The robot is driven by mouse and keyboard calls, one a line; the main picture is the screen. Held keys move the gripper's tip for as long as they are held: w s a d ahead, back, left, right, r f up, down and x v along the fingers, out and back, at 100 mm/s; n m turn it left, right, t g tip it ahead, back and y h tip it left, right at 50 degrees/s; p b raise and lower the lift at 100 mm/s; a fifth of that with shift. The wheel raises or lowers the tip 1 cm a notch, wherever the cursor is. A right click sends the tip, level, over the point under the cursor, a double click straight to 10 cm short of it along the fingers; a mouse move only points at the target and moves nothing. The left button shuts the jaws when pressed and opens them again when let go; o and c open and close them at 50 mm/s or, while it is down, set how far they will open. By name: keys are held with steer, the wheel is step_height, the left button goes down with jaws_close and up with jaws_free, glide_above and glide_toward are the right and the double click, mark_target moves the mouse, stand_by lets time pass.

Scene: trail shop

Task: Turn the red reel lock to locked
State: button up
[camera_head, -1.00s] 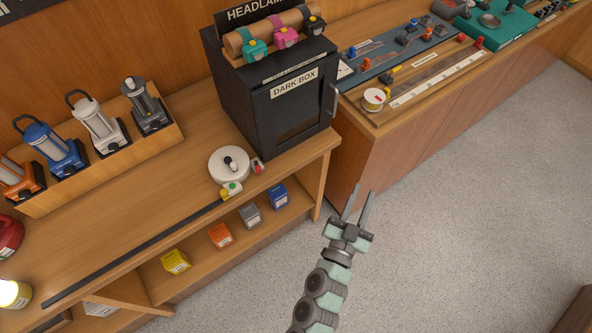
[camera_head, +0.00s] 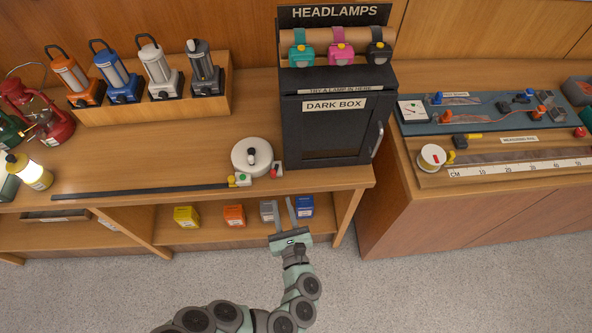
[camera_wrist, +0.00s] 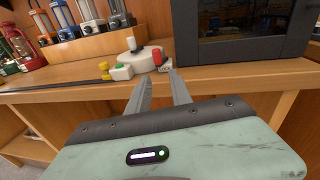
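The red reel lock (camera_head: 277,169) is a small red piece on a light base at the right of the round white reel (camera_head: 241,160), near the counter's front edge. In the wrist view the red lock (camera_wrist: 157,55) stands just beyond my fingertips, with a small white label (camera_wrist: 165,67) marked in dark letters by its foot. Whether it is turned to locked is too small to tell. My gripper (camera_head: 282,201) is open and empty, in front of the counter edge and apart from the lock. In the wrist view my gripper (camera_wrist: 160,77) has its two fingers spread, pointing toward the lock.
A green button on a pale block (camera_head: 244,178) and a yellow piece (camera_head: 232,181) sit left of the lock. The black dark box (camera_head: 330,135) stands close on its right. Below the counter top, small boxes (camera_head: 234,215) line a shelf. A dark strip (camera_head: 150,190) runs along the counter.

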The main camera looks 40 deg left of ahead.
mark_target(274, 175)
steer(key=shift+m+y, duration=0.3)
steer(key=x, duration=0.3)
steer(key=r+p+x, duration=0.1)
steer(key=x, duration=0.3)
steer(key=r+x, duration=0.1)
steer(key=x, duration=0.3)
steer(key=shift+a, duration=0.1)
jaws_close()
